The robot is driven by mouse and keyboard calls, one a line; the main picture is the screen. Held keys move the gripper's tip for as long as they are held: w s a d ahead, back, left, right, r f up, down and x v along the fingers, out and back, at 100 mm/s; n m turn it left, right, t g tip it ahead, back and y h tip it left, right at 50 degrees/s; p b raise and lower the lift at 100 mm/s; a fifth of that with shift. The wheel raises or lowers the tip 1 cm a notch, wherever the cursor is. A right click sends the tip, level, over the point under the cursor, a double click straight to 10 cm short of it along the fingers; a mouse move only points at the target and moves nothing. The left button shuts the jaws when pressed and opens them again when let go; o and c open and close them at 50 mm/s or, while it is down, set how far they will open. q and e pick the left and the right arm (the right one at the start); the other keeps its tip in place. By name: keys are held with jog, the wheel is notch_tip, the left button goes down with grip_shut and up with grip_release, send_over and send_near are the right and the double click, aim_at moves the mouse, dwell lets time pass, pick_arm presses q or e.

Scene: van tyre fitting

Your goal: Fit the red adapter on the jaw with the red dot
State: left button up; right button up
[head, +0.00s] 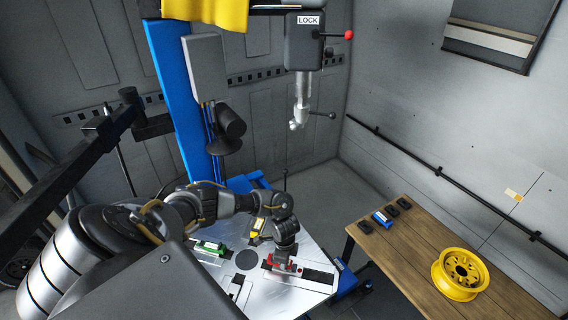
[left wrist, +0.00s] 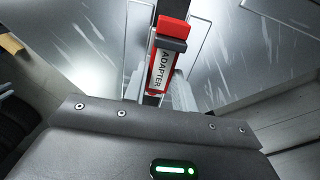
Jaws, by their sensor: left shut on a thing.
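The red adapter (head: 281,266) is at the right slot of the metal turntable (head: 215,262), low over or on the jaw there; I cannot tell whether it is seated. In the left wrist view the red adapter (left wrist: 160,72) shows its white "ADAPTER" label and lies in line with a dark slot. My left gripper (head: 284,256) points down from above and is shut on the red adapter. A red dot is not visible; the jaw under the adapter is mostly hidden. My right gripper is not in view.
A green adapter (head: 209,247) and a yellow adapter (head: 256,229) sit at other turntable slots. A blue adapter (head: 382,218) lies on the wooden bench (head: 425,235) beside dark holders and a yellow wheel rim (head: 460,273). The tyre changer's mount head (head: 299,115) hangs above.

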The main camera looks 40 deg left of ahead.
pick_arm(q)
jog(key=shift+f+b, duration=0.6)
jog(key=shift+f, duration=0.25)
jog(key=o, duration=1.1)
jog(key=shift+r, duration=0.1)
jog(key=shift+c, duration=0.2)
notch_tip(320, 180, up, 10)
jog(key=shift+w+f+p, duration=0.1)
jog(key=shift+f+p, duration=0.1)
jog(key=shift+p, duration=0.2)
jog(key=shift+r, duration=0.6)
jog(key=shift+d+f, duration=0.1)
